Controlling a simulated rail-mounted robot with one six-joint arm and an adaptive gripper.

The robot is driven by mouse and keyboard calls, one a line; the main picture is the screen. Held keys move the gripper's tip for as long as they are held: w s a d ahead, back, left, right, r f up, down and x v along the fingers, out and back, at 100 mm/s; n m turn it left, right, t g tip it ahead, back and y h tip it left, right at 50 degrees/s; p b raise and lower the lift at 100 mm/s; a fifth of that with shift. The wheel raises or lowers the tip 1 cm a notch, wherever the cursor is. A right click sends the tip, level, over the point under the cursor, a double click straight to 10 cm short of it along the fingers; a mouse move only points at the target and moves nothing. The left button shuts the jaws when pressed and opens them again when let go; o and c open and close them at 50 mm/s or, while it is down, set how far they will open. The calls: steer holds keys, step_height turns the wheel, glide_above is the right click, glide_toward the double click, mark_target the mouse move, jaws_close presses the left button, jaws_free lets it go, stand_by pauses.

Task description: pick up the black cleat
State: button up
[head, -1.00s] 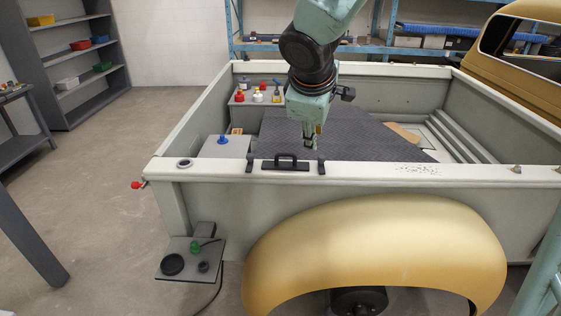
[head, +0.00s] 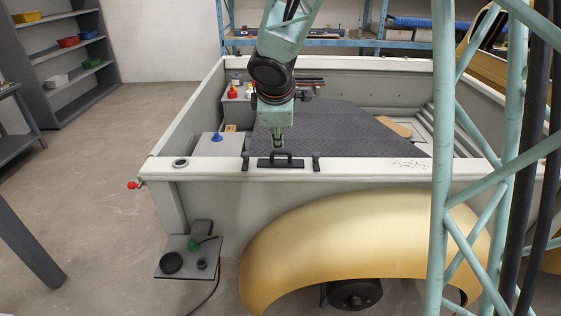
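A black handle-shaped fitting (head: 281,160) with a raised loop on a flat base sits on the pale top rail of the truck bed's near side wall; it looks like the cleat. A small black upright clip (head: 246,161) stands to its left and another (head: 316,162) to its right, each apart from it. My gripper (head: 277,143) points down, just above or behind the fitting's loop. It is small in the picture, so I cannot tell whether its fingers are open or touch the loop. I see nothing held clear of the rail.
The near rail (head: 380,170) runs across the view, with a round black-rimmed cup (head: 181,163) at its left end. A grey box with a blue knob (head: 217,137) stands inside the bed. A small side shelf (head: 187,262) holds dark round parts. My lattice structure blocks the right side.

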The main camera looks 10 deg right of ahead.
mark_target(280, 151)
steer(key=shift+f, duration=0.15)
steer(key=shift+b+x, duration=1.3)
steer(key=shift+x, duration=2.9)
steer(key=shift+d+f, duration=0.1)
steer(key=shift+b+x, duration=0.7)
steer(key=shift+x, duration=1.85)
steer(key=shift+d, duration=0.1)
steer(key=shift+c, duration=0.3)
jaws_close()
